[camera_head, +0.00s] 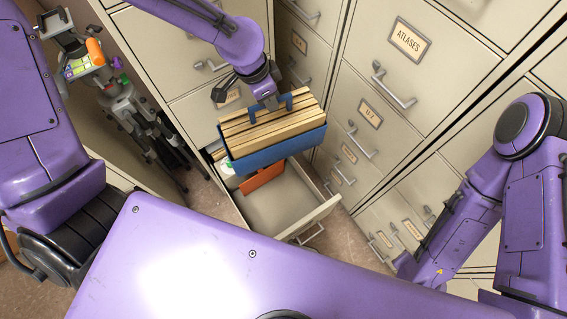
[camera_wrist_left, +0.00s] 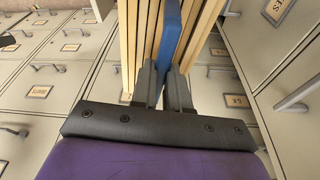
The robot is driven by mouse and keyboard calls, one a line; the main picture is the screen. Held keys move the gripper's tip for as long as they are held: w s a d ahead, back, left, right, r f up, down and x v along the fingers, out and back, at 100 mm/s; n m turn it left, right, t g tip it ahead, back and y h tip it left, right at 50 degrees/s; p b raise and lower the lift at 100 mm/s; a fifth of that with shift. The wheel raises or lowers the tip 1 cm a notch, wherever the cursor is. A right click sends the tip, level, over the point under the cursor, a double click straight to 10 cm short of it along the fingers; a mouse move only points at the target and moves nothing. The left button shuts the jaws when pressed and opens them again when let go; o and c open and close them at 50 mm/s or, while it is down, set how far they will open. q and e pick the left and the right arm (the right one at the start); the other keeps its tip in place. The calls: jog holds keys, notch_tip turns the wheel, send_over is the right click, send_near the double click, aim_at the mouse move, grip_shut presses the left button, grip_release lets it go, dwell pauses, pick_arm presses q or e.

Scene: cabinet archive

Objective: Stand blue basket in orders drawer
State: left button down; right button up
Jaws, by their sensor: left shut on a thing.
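The blue basket (camera_head: 283,150) is packed with upright tan files and hangs, tilted in the picture, over the rear part of an open drawer (camera_head: 320,215). My left gripper (camera_head: 271,102) comes from above and is shut on the basket's blue upright middle part. In the left wrist view this blue part (camera_wrist_left: 171,35) runs between my left fingers (camera_wrist_left: 163,85), with tan files on both sides. The basket hides part of the drawer's back. The drawer's label is not readable. My right arm shows at the right, but its gripper is out of sight.
Inside the drawer, an orange-red panel (camera_head: 262,177) stands behind a bare front floor. Closed cabinet drawers with handles rise around it, one labelled ATLASES (camera_head: 409,40). A cluttered stand with an orange item (camera_head: 95,51) is at the upper left.

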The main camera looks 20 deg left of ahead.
aim_at(278, 143)
pick_arm(q)
jog(key=s+d+f+m+g, duration=0.1)
jog(key=m, duration=0.4)
jog(key=s+d+f+m+g+b, duration=0.1)
jog(key=s+f+m, duration=0.1)
jog(key=m, duration=0.3)
jog(key=s+d+f+m+g, duration=0.1)
jog(key=f+m, duration=0.1)
jog(key=m, duration=0.3)
jog(key=shift+s+d+f+m, duration=0.25)
jog(key=shift+s+d+m, duration=0.05)
jog(key=shift+s+m, duration=0.1)
jog(key=s+d+f+m+y+b, duration=0.1)
jog(key=s+d+f+m+y, duration=0.1)
jog(key=m, duration=0.7)
jog(key=s+d+f+m+g+y, duration=0.1)
jog(key=s+m, duration=0.3)
jog(key=m, duration=0.5)
jog(key=shift+s+d+f+y+b, duration=0.15)
jog(key=shift+d+f+y+b, duration=0.25)
jog(key=shift+f, duration=0.5)
notch_tip(278, 143, down, 30)
jog(key=b, duration=1.7)
jog(key=shift+r, duration=0.2)
jog(key=shift+f, duration=0.2)
jog(key=c, duration=1.1)
grip_release()
